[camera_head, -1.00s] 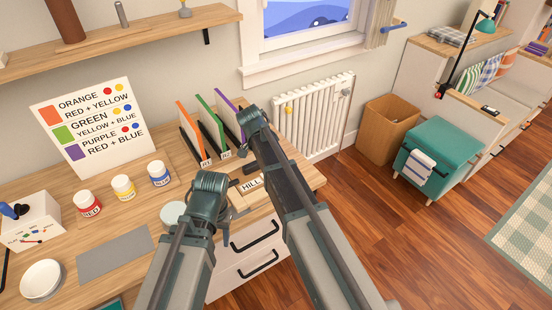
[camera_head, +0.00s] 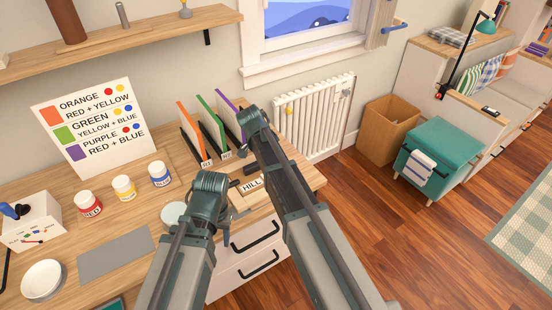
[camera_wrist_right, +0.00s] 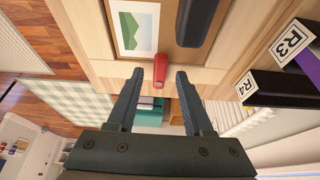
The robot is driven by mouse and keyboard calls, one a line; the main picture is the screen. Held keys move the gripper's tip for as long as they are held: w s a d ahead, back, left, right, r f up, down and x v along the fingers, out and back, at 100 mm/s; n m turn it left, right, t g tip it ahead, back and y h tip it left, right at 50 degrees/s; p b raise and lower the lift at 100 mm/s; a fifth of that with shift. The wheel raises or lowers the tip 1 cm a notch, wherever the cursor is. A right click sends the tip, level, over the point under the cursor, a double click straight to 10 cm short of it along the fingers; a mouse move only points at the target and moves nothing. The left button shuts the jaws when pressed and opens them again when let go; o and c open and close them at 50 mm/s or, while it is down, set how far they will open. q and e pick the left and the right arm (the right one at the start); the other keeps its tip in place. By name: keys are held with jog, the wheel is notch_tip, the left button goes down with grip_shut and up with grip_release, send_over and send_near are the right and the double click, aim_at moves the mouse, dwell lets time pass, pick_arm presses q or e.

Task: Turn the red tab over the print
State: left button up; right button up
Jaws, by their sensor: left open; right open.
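In the right wrist view, the red tab (camera_wrist_right: 159,70) sits at the edge of a wooden board (camera_wrist_right: 215,73), beside the print (camera_wrist_right: 135,29) of a green hill. The print is uncovered. My right gripper (camera_wrist_right: 160,74) is open, its fingertips on either side of the tab with a gap showing on each side; depth is hard to judge. In the head view the tab and print are hidden behind my right arm. My left gripper (camera_head: 208,190) is over the desk, left of the HILL label (camera_head: 251,185); its fingertips are hard to make out.
A dark rounded block (camera_wrist_right: 197,20) lies next to the print. Upright coloured panels (camera_head: 207,121) stand in dark holders behind. Paint jars (camera_head: 123,187) and a grey mat (camera_head: 116,255) are on the desk's left. White drawers (camera_head: 252,252) are below.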

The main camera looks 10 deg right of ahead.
jog(key=p+v, duration=1.2)
jog(key=v, duration=0.1)
jog(key=shift+a+r, duration=0.2)
jog(key=shift+r, duration=0.05)
jog(key=shift+s, duration=0.1)
jog(key=shift+s+d, duration=0.1)
jog(key=s+d+f+n+y, duration=0.1)
jog(key=s+d+n+y, duration=0.15)
jog(key=s+n, duration=0.55)
jog(key=s+d+f+n+y, duration=0.1)
jog(key=s+d+n+y, duration=0.15)
jog(key=s+n, duration=0.55)
jog(key=s+a+n+g+h, duration=0.1)
jog(key=s+a+n+h, duration=0.1)
jog(key=s+a, duration=0.5)
jog(key=a, duration=0.3)
jog(key=shift+s+a+r+g, duration=0.2)
jog(key=shift+a+g, duration=0.1)
